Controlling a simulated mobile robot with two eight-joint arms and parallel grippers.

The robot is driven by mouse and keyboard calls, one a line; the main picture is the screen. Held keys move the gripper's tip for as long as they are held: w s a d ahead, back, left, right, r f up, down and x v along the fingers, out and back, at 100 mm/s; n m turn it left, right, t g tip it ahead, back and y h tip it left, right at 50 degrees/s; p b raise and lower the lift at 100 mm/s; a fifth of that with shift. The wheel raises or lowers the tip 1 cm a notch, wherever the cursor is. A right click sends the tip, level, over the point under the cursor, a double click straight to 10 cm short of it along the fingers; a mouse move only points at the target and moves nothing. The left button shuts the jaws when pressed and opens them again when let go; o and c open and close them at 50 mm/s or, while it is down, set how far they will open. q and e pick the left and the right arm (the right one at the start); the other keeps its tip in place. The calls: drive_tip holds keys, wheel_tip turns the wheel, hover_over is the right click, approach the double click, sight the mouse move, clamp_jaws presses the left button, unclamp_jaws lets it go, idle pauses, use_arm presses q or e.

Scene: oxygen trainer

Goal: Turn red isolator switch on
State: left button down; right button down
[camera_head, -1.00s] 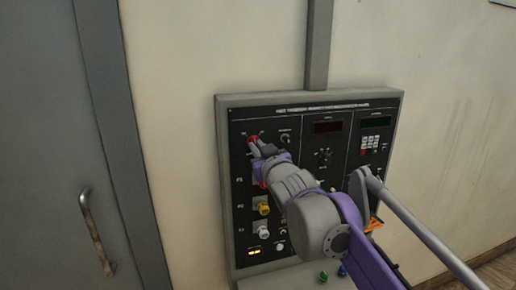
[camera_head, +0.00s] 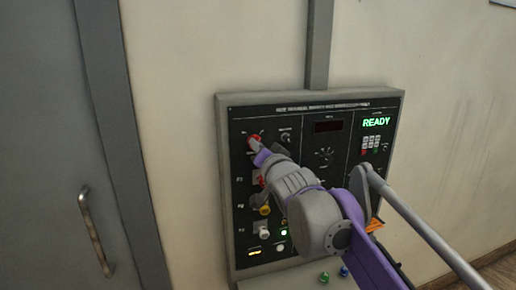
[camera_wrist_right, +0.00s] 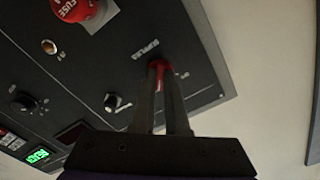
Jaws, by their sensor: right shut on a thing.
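The red isolator switch (camera_head: 252,140) is at the top left of the black control panel (camera_head: 303,203). My right gripper (camera_head: 257,148) reaches it from the lower right. In the right wrist view the gripper's two fingers (camera_wrist_right: 167,92) are shut on the red isolator switch (camera_wrist_right: 160,65), whose red part shows between and beside the fingertips. The fingers hide much of it. My left gripper is not in view.
Below the switch are a yellow knob (camera_head: 265,210), a white knob (camera_head: 265,231) and lit indicators. A grey door with a handle (camera_head: 96,232) stands at the left. The wall around the panel is clear.

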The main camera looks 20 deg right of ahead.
drive_tip(key=shift+m, duration=0.5)
idle(0.3)
drive_tip(key=c, duration=0.9)
unclamp_jaws()
drive_tip(key=shift+s, duration=0.1)
drive_tip(key=s+b, duration=0.1)
drive_tip(key=s, duration=0.9)
drive_tip(key=shift+s+d, duration=0.15)
drive_tip(key=shift+s, duration=0.2)
drive_tip(key=shift+f, duration=0.1)
